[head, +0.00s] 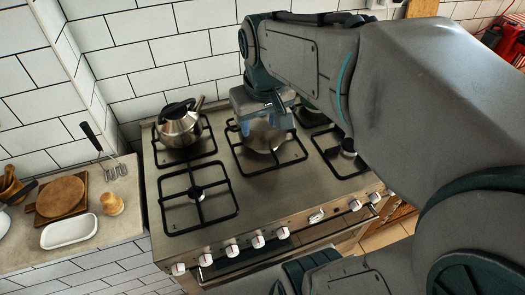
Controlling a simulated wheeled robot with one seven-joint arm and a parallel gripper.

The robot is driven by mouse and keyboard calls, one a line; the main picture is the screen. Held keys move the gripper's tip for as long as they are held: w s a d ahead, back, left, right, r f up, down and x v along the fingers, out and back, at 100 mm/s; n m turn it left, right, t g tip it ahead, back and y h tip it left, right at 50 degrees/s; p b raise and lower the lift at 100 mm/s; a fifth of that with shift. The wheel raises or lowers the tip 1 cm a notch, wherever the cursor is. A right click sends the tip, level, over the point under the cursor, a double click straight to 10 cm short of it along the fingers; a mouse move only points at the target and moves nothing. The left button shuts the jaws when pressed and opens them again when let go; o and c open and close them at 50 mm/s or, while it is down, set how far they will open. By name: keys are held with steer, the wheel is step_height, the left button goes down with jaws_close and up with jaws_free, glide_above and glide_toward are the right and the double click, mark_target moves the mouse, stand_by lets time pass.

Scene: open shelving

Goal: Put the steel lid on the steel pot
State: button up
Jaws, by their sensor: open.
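A round steel item (264,140) sits on the back middle burner grate, right under my gripper. It looks like the pot or its lid; I cannot tell which, as my gripper and wrist cover part of it. My gripper (262,122) points down above it with its jaws open. Whether the fingertips touch the steel is hidden. No separate second steel piece shows clearly; another could be behind my arm.
A steel kettle (179,127) with a black handle stands on the back left burner. The front left burner (197,194) is empty. My arm covers the right side.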

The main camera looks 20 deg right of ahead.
steer(key=s+a+f+t, duration=0.1)
steer(key=s+f, duration=0.3)
steer(key=s, duration=0.4)
steer(key=shift+a+m, duration=0.2)
steer(key=shift+m, duration=0.2)
steer(key=shift+f+b, duration=0.4)
steer(key=shift+f, duration=0.1)
steer(key=shift+o, duration=0.4)
